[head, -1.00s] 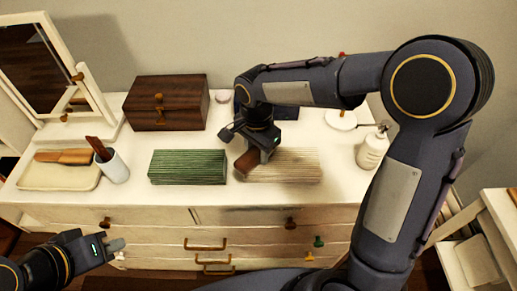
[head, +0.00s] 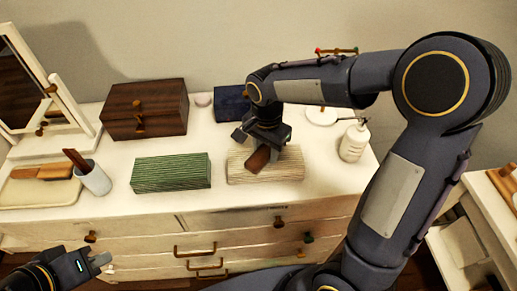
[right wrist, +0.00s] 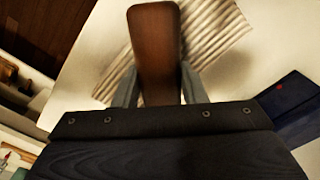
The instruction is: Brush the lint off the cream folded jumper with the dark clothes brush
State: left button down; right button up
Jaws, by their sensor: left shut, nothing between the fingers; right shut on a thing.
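The cream folded jumper (head: 285,174) lies flat on the white dresser top, ribbed and pale, and it also shows in the right wrist view (right wrist: 218,28). My right gripper (head: 264,147) is over it, shut on the brown clothes brush (head: 258,160). The brush (right wrist: 154,45) juts out between the fingers in the right wrist view, over the jumper's left-middle part. I cannot tell whether its underside touches the wool, and no lint can be made out. My left gripper (head: 101,260) is shut and empty, low at the left in front of the drawers.
A green folded garment (head: 171,173) lies left of the jumper. A dark wooden box (head: 146,109), a navy item (head: 231,104) and a white pump bottle (head: 354,141) stand around. A cup (head: 96,180) and a tray (head: 40,194) are at left. The dresser's front strip is clear.

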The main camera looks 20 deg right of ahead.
aim_at(292, 157)
jog(key=shift+s+d, duration=0.25)
jog(key=shift+d, duration=0.6)
jog(key=shift+s+d, duration=0.25)
jog(key=shift+d, duration=0.55)
jog(key=shift+s+d+f, duration=0.1)
jog(key=shift+s+d, duration=0.15)
jog(key=shift+d, duration=0.6)
jog(key=shift+s+d, duration=0.2)
jog(key=shift+d, duration=0.65)
jog(key=shift+r+p, duration=0.6)
jog(key=shift+p, duration=0.05)
notch_tip(292, 157, up, 5)
jog(key=p, duration=0.4)
notch_tip(292, 157, up, 3)
jog(key=shift+f+p, duration=0.1)
jog(key=shift+p, duration=1.15)
